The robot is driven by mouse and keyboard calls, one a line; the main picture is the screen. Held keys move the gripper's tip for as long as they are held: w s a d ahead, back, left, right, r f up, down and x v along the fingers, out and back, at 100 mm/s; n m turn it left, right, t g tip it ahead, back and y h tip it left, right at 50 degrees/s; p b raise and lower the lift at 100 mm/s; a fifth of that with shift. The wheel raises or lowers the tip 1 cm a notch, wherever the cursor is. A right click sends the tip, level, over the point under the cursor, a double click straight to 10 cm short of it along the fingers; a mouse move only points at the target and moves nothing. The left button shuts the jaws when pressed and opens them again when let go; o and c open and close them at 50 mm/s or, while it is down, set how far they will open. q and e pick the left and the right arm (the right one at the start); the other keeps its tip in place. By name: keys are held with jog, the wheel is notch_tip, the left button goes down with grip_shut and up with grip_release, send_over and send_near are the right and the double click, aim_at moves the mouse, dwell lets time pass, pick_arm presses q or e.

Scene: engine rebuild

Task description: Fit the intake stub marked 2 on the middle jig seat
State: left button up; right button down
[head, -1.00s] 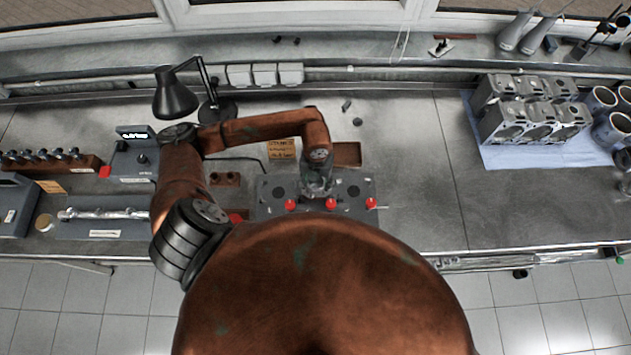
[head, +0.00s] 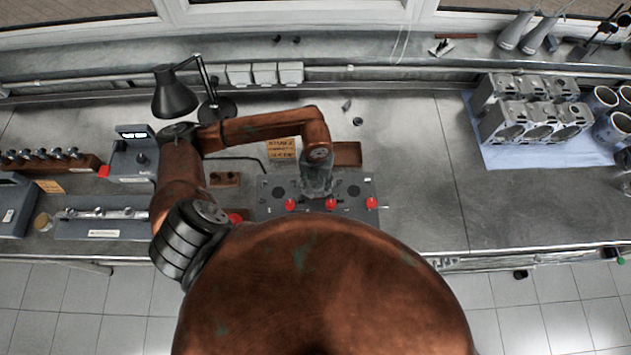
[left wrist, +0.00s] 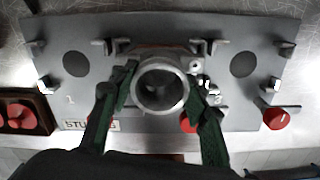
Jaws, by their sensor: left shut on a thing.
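The grey jig plate (head: 265,207) lies on the bench in front of me; the left wrist view shows it close up (left wrist: 115,30). Its outer seats, marked 1 (left wrist: 76,66) and 3 (left wrist: 243,65), are bare dark discs between small clamp blocks. My left gripper (head: 317,188) is over the middle seat, its green-edged fingers shut on a metal intake stub (left wrist: 162,105), a round hollow tube seen from its open end. The stub hides the middle seat; I cannot tell whether it touches it. Its number does not show. My right gripper is out of view.
Red knobs (head: 371,203) line the jig's front edge. A desk lamp (head: 175,95) stands back left; engine blocks (head: 530,122) sit on a cloth at right. The bench right of the jig is clear.

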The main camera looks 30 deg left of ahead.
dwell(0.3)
pick_arm(q)
jog(key=o, duration=1.5)
jog(key=shift+r+p, duration=0.85)
jog(key=shift+r, duration=0.5)
notch_tip(320, 180, up, 5)
jog(key=shift+f+p, duration=0.15)
jog(key=shift+p, duration=1.1)
